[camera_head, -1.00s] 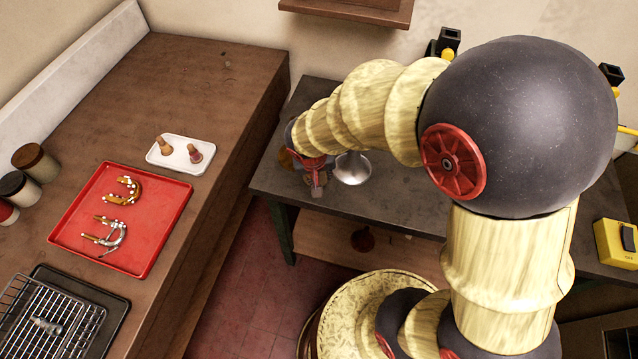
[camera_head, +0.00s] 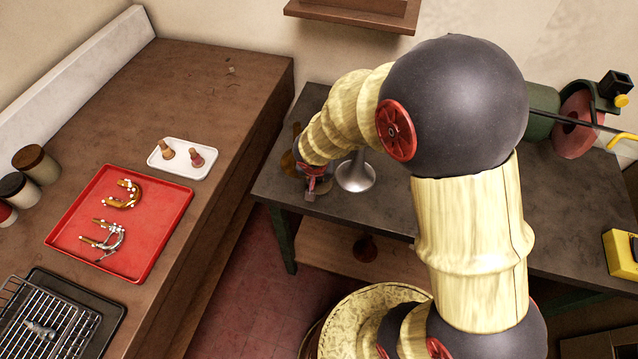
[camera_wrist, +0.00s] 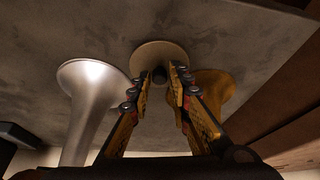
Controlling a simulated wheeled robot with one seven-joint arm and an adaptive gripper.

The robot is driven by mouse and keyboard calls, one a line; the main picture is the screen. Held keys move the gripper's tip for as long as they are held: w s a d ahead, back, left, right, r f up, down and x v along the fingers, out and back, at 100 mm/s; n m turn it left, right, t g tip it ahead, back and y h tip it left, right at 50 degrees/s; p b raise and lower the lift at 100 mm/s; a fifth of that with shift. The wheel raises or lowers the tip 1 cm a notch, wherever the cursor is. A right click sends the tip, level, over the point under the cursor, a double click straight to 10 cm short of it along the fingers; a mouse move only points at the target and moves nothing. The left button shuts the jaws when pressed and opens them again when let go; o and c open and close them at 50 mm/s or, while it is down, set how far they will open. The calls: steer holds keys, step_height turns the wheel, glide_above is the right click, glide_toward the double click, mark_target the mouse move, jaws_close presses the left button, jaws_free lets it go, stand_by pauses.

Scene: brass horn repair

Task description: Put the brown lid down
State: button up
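In the wrist view, a round tan-brown disc with a dark knob (camera_wrist: 160,52), which looks like the lid, is straight ahead of my gripper (camera_wrist: 164,74). The two fingertips are on either side of the knob, with a narrow gap. I cannot tell whether they press on it, nor whether the disc rests on the grey bench. In the head view my gripper (camera_head: 311,187) is low over the bench's left end, pointing down; the disc is hidden there.
A silver horn bell (camera_head: 356,173) stands close on one side of my gripper, a brass bell (camera_wrist: 214,84) on the other, partly behind a finger. The grey bench (camera_head: 390,205) has bare room. The wooden counter holds a red tray (camera_head: 150,240), a white tray (camera_head: 188,174) and jars (camera_head: 35,162).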

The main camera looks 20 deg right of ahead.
steer(key=shift+f, duration=0.1)
steer(key=shift+c, duration=1.2)
jaws_close()
